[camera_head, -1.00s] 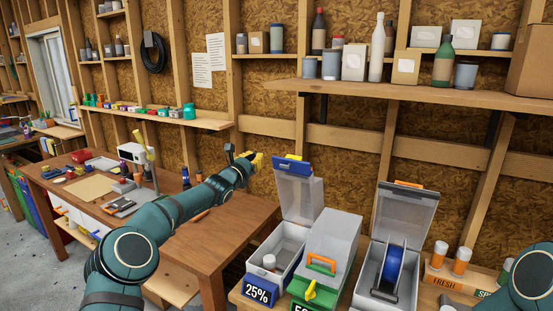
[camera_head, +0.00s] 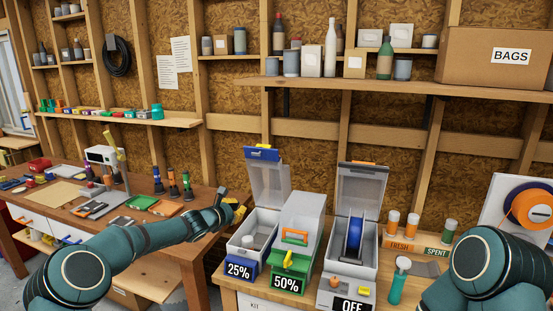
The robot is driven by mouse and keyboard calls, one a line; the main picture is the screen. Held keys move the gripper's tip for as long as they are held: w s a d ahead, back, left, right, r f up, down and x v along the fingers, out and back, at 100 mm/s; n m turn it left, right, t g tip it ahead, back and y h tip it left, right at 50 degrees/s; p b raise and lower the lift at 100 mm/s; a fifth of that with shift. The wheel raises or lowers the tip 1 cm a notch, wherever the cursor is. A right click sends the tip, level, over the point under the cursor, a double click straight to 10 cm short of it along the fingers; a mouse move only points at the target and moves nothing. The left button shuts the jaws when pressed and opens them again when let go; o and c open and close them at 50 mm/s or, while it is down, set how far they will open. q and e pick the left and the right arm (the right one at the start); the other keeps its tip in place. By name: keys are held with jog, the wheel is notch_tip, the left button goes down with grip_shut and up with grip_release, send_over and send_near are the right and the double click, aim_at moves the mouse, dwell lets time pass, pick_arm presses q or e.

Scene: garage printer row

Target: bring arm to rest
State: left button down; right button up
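My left arm (camera_head: 125,245) reaches in from the lower left. Its gripper (camera_head: 238,212) is over the right end of the workbench, just left of the open box labelled 25%. The yellow fingertips are small in the picture, and I cannot tell whether they are open or shut. My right arm (camera_head: 488,268) shows only as teal links at the lower right, and its gripper is out of view.
The 25% box (camera_head: 240,250) and a box with a blue spool (camera_head: 348,263) have raised lids; the 50% box (camera_head: 302,215) between them is closed. FRESH and SPENT canisters (camera_head: 393,222), a green-bodied bottle (camera_head: 397,285) and an orange spool (camera_head: 533,207) stand right. A workbench (camera_head: 165,228) is left.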

pick_arm(q)
jog(key=s+d+f+m+g+y+b, duration=0.15)
jog(key=s+f+m+g, duration=0.35)
jog(key=s+f, duration=0.75)
jog(key=s+d+f+m+g+y+b, duration=0.1)
jog(key=s+d+f+m+g+b, duration=0.15)
jog(key=s+f+m, duration=0.95)
jog(key=s+f+m+g+b, duration=0.1)
jog(key=s+f, duration=0.3)
jog(key=s, duration=0.4)
jog(key=s+a+f+m+g+b, duration=0.1)
jog(key=s+f+m, duration=0.2)
jog(key=s, duration=0.5)
jog(key=s+f+m+g+y+b, duration=0.1)
jog(key=s+f+m+g, duration=0.1)
jog(key=s+f, duration=0.3)
jog(key=s+m, duration=0.1)
jog(key=s, duration=0.2)
jog(key=shift+s+a+f, duration=0.2)
jog(key=shift+s+a, duration=0.05)
jog(key=shift+s, duration=0.05)
